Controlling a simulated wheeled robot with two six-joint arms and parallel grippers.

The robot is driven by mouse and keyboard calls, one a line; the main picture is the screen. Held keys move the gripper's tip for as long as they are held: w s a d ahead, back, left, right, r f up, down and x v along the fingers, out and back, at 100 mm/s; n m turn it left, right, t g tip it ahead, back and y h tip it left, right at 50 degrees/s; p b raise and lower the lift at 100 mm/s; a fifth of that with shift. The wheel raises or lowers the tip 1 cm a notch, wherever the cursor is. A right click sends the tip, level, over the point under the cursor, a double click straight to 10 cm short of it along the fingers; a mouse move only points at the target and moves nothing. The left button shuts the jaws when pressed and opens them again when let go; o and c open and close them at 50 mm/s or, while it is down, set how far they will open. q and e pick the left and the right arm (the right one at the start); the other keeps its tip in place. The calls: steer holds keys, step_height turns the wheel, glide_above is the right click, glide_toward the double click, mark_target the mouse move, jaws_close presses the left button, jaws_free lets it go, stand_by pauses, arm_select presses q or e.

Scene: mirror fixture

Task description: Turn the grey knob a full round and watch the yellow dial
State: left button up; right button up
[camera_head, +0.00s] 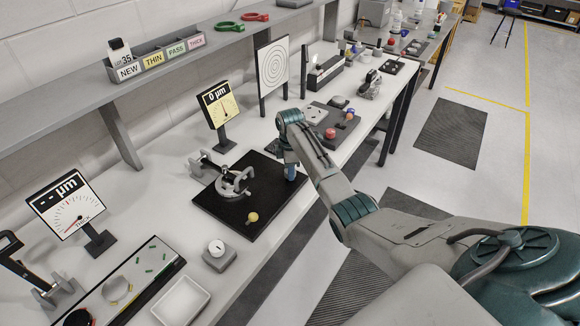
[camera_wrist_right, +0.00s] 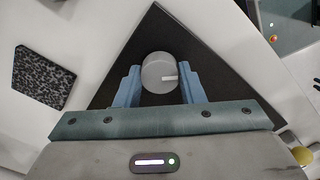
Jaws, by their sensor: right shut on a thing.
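The yellow dial (camera_head: 219,104) stands on a post behind the black board (camera_head: 238,232) in the head view. It reads "0 µm" with a thin needle on its yellow face. My right gripper (camera_head: 290,174) points down at the right part of the board. In the right wrist view the round grey knob (camera_wrist_right: 157,72) sits between its two blue fingers, which are shut on its sides. A pale mark on the knob points right. The knob is hidden behind my gripper in the head view. My left gripper is not in view.
A grey ring-shaped mount (camera_head: 234,184) stands on the board, with a yellow ball (camera_head: 252,217) near its front edge. A second dial (camera_head: 70,205) reading "-- µm" stands at left. A white tray (camera_head: 182,302) lies at the front. A grey block with small parts (camera_head: 335,122) is behind my arm.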

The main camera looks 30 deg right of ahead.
steer(key=n+p, duration=0.1)
steer(key=n, duration=0.4)
steer(key=shift+r+n+p, duration=0.15)
steer(key=shift+n+p, duration=0.15)
steer(key=shift+p, duration=0.1)
steer(key=n, duration=0.2)
steer(key=shift+w+n, duration=0.1)
steer(key=shift+n, duration=0.2)
steer(key=shift+n+p, duration=0.3)
steer(key=shift+n, duration=1.2)
steer(key=o, duration=1)
step_height(320, 180, up, 11)
steer(key=b, duration=0.4)
steer(key=shift+f, duration=0.2)
